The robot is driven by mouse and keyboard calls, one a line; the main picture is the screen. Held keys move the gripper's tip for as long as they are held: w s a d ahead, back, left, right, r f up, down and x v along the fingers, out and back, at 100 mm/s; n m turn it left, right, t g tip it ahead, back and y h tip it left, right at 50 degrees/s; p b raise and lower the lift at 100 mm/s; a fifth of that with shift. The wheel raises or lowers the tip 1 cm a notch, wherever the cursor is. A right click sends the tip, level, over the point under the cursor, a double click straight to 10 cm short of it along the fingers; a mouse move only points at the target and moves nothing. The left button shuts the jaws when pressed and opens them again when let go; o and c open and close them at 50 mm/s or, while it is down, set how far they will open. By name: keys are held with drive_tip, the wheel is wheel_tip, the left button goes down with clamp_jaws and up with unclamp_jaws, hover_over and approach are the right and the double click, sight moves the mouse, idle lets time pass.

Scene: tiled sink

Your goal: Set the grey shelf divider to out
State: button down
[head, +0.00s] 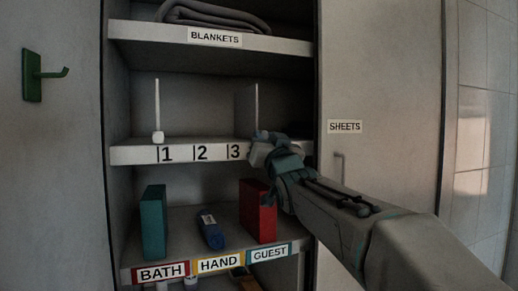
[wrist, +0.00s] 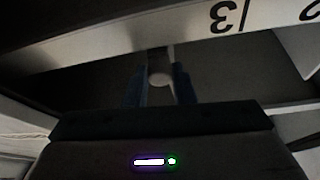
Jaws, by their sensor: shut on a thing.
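The grey shelf divider (head: 256,106) stands upright on the middle shelf, near the 3 mark at the right. My gripper (head: 262,148) is at the shelf's front edge just right of the 3, and hides the front end of the grey divider.
The shelf edge (head: 125,155) carries marks 1, 2 and 3. Below stand a teal box (head: 153,222), a blue roll (head: 210,229) and a red box (head: 257,211). A folded blanket (head: 212,15) lies above. A closed SHEETS door (head: 375,90) is at the right, a green hook (head: 33,77) at the left.

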drive_tip(key=shift+a, duration=0.15)
drive_tip(key=c, duration=1.5)
unclamp_jaws()
drive_tip(key=shift+a, duration=0.1)
drive_tip(key=shift+s, duration=0.1)
drive_tip(key=b+v, duration=0.4)
drive_tip(key=v, duration=0.9)
drive_tip(key=shift+s+f, duration=0.25)
drive_tip(key=shift+s, duration=0.05)
